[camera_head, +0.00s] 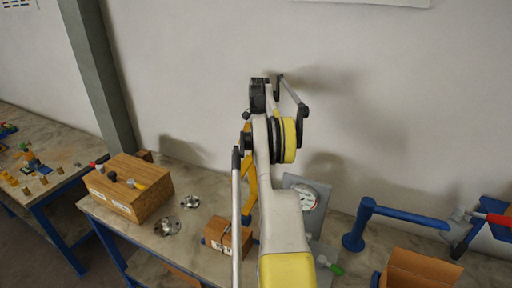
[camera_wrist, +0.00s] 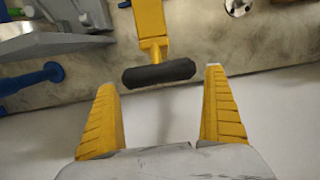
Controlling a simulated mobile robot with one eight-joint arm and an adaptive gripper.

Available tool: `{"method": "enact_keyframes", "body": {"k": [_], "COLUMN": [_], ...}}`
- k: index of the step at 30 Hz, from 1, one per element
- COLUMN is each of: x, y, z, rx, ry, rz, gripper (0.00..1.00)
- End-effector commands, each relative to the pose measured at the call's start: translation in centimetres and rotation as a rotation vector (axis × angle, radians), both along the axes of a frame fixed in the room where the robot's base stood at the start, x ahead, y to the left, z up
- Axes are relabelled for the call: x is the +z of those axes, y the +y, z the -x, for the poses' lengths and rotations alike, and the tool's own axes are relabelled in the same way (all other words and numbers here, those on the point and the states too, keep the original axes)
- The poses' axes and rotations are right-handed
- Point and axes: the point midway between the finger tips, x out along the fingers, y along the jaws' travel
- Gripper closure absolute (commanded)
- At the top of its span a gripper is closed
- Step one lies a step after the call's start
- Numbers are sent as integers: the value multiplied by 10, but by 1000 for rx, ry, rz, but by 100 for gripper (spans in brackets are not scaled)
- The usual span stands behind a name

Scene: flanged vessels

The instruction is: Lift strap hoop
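My gripper (camera_wrist: 160,79) is open, its two yellow ribbed fingers wide apart in the wrist view. A yellow bar (camera_wrist: 150,22) with a black cross grip (camera_wrist: 159,73) at its end lies ahead of it. The grip appears between the fingertips in the picture, with clear gaps on both sides; I cannot tell how far away it is. In the head view a yellow upright piece (camera_head: 249,174) shows beside my arm, partly hidden by it. I cannot make out for certain which thing is the strap hoop.
The bench holds a wooden box (camera_head: 136,205), two metal flanges (camera_head: 167,226) (camera_head: 190,201), a smaller brown box (camera_head: 218,234), a grey plate with a round dial (camera_head: 303,197) and a blue post with an arm (camera_head: 354,238). An open cardboard box (camera_head: 420,272) stands at right. A wall closes the back.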

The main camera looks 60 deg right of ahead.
Motion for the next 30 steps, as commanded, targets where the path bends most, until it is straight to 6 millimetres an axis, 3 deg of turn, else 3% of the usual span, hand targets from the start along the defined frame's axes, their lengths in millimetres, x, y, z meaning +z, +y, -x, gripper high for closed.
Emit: {"method": "enact_keyframes", "body": {"k": [5,12,15,30], "x": [10,53,61,74], "y": [-1,-7,-10,-10], "z": [-1,0,-1,0], "rx": [0,0,0,0], "ry": [-1,0,0,0], "rz": [0,0,-1,-1], "gripper": [0,0,0,0]}}
